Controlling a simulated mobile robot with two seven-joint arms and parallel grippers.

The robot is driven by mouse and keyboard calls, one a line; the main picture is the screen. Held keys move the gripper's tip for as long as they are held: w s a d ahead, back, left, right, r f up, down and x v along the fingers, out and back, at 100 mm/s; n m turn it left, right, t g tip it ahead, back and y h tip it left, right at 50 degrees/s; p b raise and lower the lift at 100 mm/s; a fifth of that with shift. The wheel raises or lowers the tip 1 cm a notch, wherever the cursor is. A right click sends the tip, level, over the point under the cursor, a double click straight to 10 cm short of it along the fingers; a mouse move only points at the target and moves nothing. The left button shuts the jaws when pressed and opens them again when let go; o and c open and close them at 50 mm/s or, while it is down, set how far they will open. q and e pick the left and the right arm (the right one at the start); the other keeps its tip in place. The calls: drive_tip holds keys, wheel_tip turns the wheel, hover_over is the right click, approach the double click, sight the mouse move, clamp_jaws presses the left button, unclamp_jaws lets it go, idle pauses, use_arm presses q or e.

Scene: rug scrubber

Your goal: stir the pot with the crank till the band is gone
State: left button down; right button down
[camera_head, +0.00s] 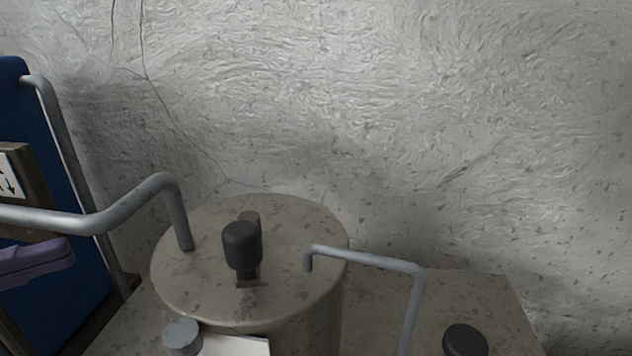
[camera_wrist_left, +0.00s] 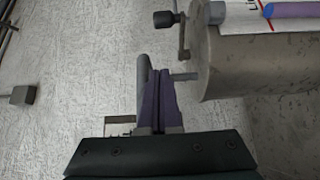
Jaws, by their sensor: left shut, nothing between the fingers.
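The pot is a beige, speckled drum (camera_head: 190,285) with a round lid. Its crank has a black knob (camera_head: 242,245) on a short brown arm over the lid's middle. In the left wrist view the pot (camera_wrist_left: 250,65) is at the upper right, with the crank knob (camera_wrist_left: 165,19) sticking out to its left. A white panel with red marks and a blue-purple strip (camera_wrist_left: 292,8) shows there; I cannot tell if this is the band. My left gripper (camera_head: 68,252) has purple fingers, is shut and empty, and is left of the pot, apart from the knob. My right gripper is out of view.
A grey pipe (camera_head: 130,205) bends from the left onto the lid, above my left gripper. Another thin pipe (camera_head: 370,260) runs right of the pot. A black knob (camera_head: 464,340) is at lower right. A blue panel (camera_head: 65,180) stands at left. A rough wall is behind.

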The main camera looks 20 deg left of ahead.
sight(203, 298)
use_arm(q)
drive_tip(key=shift+m+g+h, duration=0.3)
drive_tip(key=shift+m+g, duration=0.1)
drive_tip(key=shift+m, duration=0.1)
drive_tip(key=x, duration=0.9)
drive_tip(key=shift+w+r, duration=0.2)
drive_tip(key=d, duration=0.1)
drive_tip(key=d+p, duration=0.1)
drive_tip(key=d, duration=0.1)
drive_tip(key=shift+w+d+p, duration=0.25)
drive_tip(key=shift+w+p, duration=0.05)
drive_tip(key=shift+w, duration=0.05)
drive_tip(key=shift+d+f, duration=0.2)
drive_tip(key=shift+d, duration=0.3)
